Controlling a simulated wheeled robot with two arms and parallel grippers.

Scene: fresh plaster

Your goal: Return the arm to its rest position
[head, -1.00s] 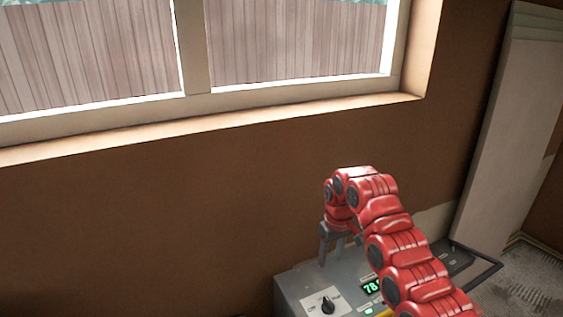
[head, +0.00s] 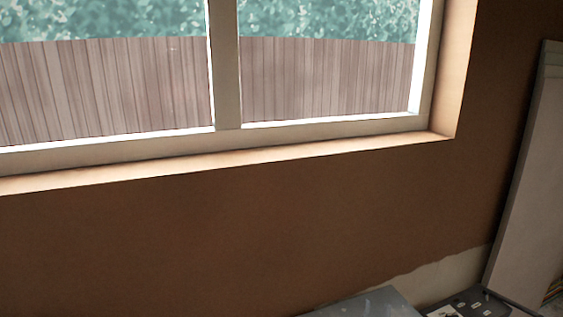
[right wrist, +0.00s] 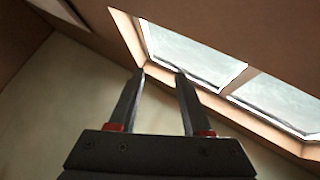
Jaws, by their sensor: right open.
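My right gripper (right wrist: 160,73) shows in the right wrist view. Its two dark fingers are apart with nothing between them. Beyond the fingertips are a wall and a window; no object is near the fingers. In the head view no arm or gripper of mine is visible. My left gripper is in neither view.
A grey machine (head: 370,304) shows only its top at the bottom edge of the head view. A window (head: 228,80) sits in the brown wall (head: 240,225). Pale boards (head: 525,185) lean at the right.

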